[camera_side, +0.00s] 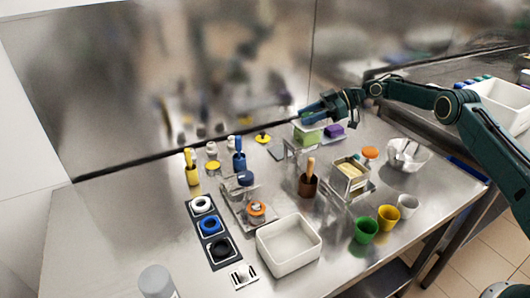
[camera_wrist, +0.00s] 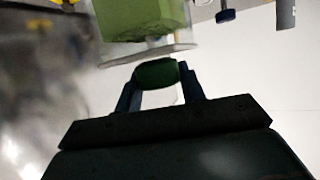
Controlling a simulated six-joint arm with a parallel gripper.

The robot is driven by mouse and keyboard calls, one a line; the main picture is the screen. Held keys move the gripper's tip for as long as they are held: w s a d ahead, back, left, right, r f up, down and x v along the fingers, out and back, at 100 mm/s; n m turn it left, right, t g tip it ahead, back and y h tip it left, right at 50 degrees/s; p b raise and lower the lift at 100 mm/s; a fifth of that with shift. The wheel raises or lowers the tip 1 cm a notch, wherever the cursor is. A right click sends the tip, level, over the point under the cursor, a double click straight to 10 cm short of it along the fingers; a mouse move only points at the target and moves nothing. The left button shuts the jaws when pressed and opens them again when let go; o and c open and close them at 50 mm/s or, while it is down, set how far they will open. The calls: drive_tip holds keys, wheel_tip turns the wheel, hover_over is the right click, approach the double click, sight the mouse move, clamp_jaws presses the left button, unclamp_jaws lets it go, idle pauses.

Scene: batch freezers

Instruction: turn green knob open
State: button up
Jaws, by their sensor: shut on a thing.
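The green knob (camera_wrist: 157,72) is dark green and rounded, and in the wrist view it sits between the two fingertips of my gripper (camera_wrist: 160,82). My gripper is shut on it, one finger on each side. Just beyond the knob is a clear-walled container (camera_wrist: 150,54) with a light green block or filling (camera_wrist: 140,18). In the side view my gripper (camera_side: 312,112) reaches in from the right, near the back wall, at the green-filled container (camera_side: 306,133). The knob is hard to make out there, and its turn angle cannot be told.
A purple block (camera_side: 334,131) is right beside the green container. A white bin (camera_side: 289,258) and coloured cups are in front. The metal back wall is close behind.

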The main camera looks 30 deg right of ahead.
drive_tip(key=shift+w+r, duration=0.1)
drive_tip(key=o, duration=1)
drive_tip(key=shift+c, duration=0.2)
drive_tip(key=shift+m+t, duration=0.4)
drive_tip(key=shift+t, duration=0.1)
drive_tip(key=shift+m+t+h, duration=1.5)
drive_tip(key=shift+m+t, duration=0.3)
drive_tip(key=shift+m, duration=0.1)
